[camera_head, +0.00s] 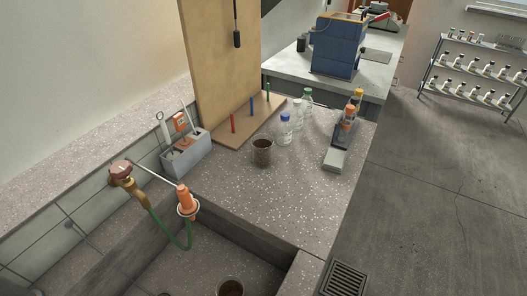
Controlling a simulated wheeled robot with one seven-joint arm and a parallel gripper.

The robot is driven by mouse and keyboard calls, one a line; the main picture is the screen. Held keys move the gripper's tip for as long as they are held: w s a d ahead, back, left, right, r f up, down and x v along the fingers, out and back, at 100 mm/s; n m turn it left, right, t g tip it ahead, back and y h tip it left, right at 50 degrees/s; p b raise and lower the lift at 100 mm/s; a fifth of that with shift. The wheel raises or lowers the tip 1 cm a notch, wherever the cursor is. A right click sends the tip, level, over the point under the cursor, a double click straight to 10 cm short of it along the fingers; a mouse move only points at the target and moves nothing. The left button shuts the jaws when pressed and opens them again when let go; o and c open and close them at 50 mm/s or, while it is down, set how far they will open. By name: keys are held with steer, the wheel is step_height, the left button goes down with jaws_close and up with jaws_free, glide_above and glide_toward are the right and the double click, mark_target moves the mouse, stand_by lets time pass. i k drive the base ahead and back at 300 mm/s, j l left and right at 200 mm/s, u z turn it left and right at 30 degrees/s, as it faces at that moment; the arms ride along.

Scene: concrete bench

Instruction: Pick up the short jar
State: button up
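A short, dark brown, open-topped jar (262,152) stands upright on the speckled concrete bench (285,205), in front of the clear bottles. A similar round brown vessel (230,288) sits low in the sink at the bottom edge, partly cut off by the frame. I cannot tell for sure which of the two is the short jar. My gripper is not in view.
Clear bottles (285,130) stand behind the jar, and a grey device with an orange top (337,157) is to their right. A grey caddy (186,155), a pegged board (235,130) and an orange nozzle with green hose (186,201) are left.

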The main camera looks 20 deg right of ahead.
mark_target(262, 145)
steer(key=i+l+u, duration=0.15)
steer(key=u, duration=0.25)
steer(key=i+l+u, duration=0.3)
steer(key=u, duration=0.15)
steer(key=i+l+u, duration=0.25)
steer(key=u, duration=0.15)
steer(key=l, duration=0.1)
